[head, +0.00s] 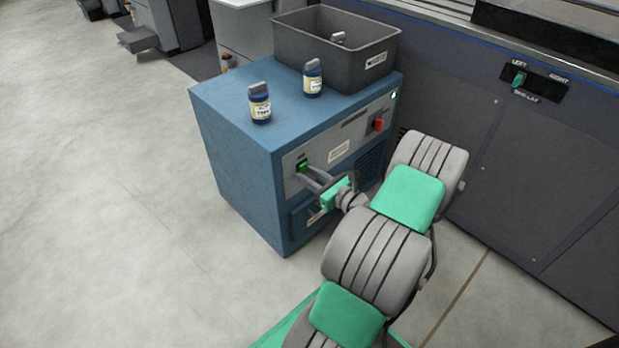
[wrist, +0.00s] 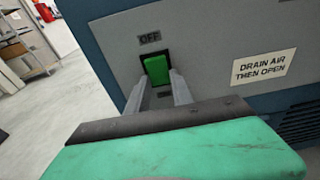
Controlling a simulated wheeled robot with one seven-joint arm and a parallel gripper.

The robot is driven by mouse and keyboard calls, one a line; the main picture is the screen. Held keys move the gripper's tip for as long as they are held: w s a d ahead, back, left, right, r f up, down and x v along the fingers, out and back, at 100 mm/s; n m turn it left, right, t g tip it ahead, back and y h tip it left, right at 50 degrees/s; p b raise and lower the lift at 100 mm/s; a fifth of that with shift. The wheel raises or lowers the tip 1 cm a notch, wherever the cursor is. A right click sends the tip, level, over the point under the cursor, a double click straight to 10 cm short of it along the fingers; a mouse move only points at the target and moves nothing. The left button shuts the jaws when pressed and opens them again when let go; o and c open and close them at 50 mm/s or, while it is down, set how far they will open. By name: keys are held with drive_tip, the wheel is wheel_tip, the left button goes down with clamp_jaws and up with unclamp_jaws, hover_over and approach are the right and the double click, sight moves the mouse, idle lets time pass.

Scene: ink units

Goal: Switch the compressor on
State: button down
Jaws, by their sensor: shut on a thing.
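The compressor (head: 235,120) is a blue cabinet with a grey front panel. A green switch (head: 302,165) sits at the panel's left end. In the wrist view the green switch (wrist: 156,69) stands in a dark recess, with an "OFF" label (wrist: 150,37) above it. My gripper (head: 307,172) reaches the panel from the front. In the wrist view my gripper (wrist: 160,78) has its two fingers either side of the switch, shut on it. The fingertips hide the switch's lower edges.
A red knob (head: 378,125) and a small lit lamp (head: 394,95) are on the panel's right. A "DRAIN AIR THEN OPEN" label (wrist: 263,67) is beside the switch. Two bottles (head: 260,105) (head: 313,80) and a grey crate (head: 285,43) stand on top. Left floor is clear.

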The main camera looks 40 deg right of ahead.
drive_tip(key=c, duration=1.1)
unclamp_jaws()
drive_tip(key=s+p, duration=0.1)
drive_tip(key=s, duration=0.1)
drive_tip(key=s+p, duration=0.1)
drive_tip(key=s, duration=0.2)
drive_tip(key=s+r+p, duration=0.1)
drive_tip(key=s, duration=0.1)
drive_tip(key=shift+s, duration=0.4)
